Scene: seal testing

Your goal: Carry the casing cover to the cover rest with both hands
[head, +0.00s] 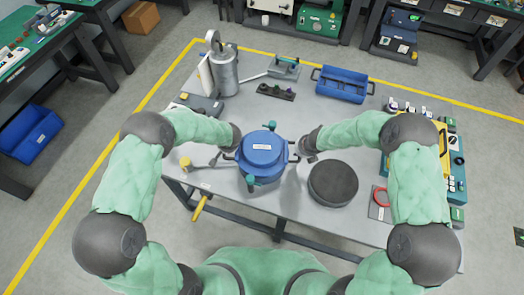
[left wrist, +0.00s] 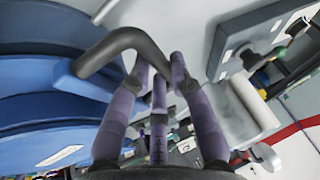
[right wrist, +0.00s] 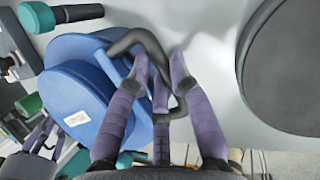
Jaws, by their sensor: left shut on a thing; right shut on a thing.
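The casing cover (head: 262,146) is a round blue lid with a white label, at the middle of the table near its front edge. My left gripper (head: 233,154) is shut on the dark bent handle on its left side; the handle shows between the fingers in the left wrist view (left wrist: 125,40). My right gripper (head: 298,156) is shut on the opposite handle, seen in the right wrist view (right wrist: 145,38). Blue body shows below the lid; I cannot tell whether there is a gap. A dark round pad (head: 333,184), which looks like the cover rest, lies bare to the right.
Green-capped clamps (head: 250,181) stand around the blue casing. A red ring (head: 381,197) lies right of the pad. A blue tray (head: 342,84), a metal canister (head: 223,72) and a yellow-framed panel (head: 444,150) stand farther off. The table between is clear.

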